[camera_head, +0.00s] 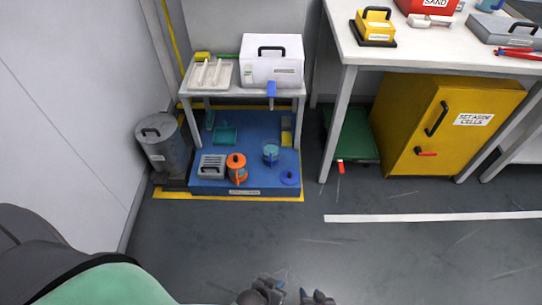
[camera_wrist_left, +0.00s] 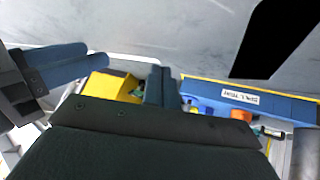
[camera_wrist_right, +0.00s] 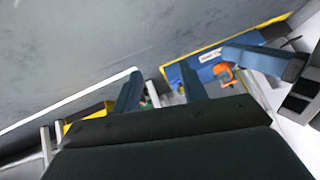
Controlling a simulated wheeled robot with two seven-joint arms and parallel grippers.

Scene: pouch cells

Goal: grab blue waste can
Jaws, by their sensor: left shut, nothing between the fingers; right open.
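A see-through blue can (camera_head: 271,152) stands on the blue spill tray (camera_head: 210,187) under the small white table in the head view. It seems to be open on top. A round blue lid (camera_head: 289,178) lies near it at the tray's front right. My left gripper (camera_head: 267,288) is shut and empty at the bottom of the head view, well short of the tray. My right gripper (camera_head: 316,297) is beside it to the right, open and empty. In the right wrist view its two fingers (camera_wrist_right: 162,90) stand apart. I cannot make out the blue can clearly in the wrist views.
An orange can (camera_head: 237,168) and a grey slotted box (camera_head: 212,166) sit left of the blue can. The small table (camera_head: 222,92) overhangs the tray's back, with legs at its corners. A grey bin (camera_head: 163,145) stands left. The floor (camera_head: 250,235) before the tray is clear.

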